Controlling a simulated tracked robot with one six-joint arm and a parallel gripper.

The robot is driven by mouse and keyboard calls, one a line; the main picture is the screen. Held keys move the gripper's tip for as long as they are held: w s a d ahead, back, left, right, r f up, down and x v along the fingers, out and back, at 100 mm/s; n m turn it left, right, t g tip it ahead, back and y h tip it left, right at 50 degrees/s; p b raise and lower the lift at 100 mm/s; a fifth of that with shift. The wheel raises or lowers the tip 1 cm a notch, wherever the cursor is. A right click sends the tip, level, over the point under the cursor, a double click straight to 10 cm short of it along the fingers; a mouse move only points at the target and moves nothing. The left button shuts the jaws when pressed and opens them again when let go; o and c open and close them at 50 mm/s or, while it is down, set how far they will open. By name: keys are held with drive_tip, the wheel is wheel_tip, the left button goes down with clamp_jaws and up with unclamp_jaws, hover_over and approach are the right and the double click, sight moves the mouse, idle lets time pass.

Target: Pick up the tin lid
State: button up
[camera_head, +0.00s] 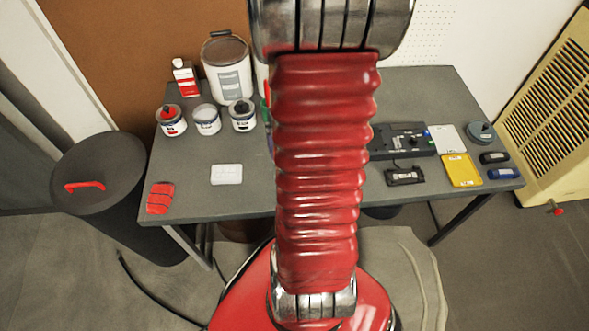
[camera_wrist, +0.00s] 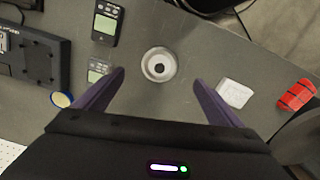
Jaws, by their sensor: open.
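A small round pale disc with a dark centre (camera_wrist: 158,66), which looks like the tin lid, lies on the grey table in the wrist view. My gripper (camera_wrist: 158,77) is open and empty, with its two purple fingers to the left and right of the disc's near side. The fingers appear apart from it; their height above the table is hard to tell. In the head view my red arm covers this part of the table, so the disc and my gripper are hidden there.
A white block (camera_wrist: 233,93) and a red cloth-like item (camera_wrist: 297,95) lie to the right; a tape roll (camera_wrist: 60,99) and handheld devices (camera_wrist: 107,22) lie left. Three small tins (camera_head: 207,119) and a bucket (camera_head: 228,70) stand at the table's back left. Bare table surrounds the disc.

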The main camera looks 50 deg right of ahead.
drive_tip(key=shift+f, duration=2.7)
drive_tip(key=shift+f, duration=0.1)
drive_tip(key=shift+w+d+f, duration=0.1)
drive_tip(key=shift+f, duration=1.15)
drive_tip(key=shift+w+f, duration=0.1)
drive_tip(key=shift+f, duration=1.15)
drive_tip(key=c, duration=1.1)
wheel_tip(320, 180, up, 10)
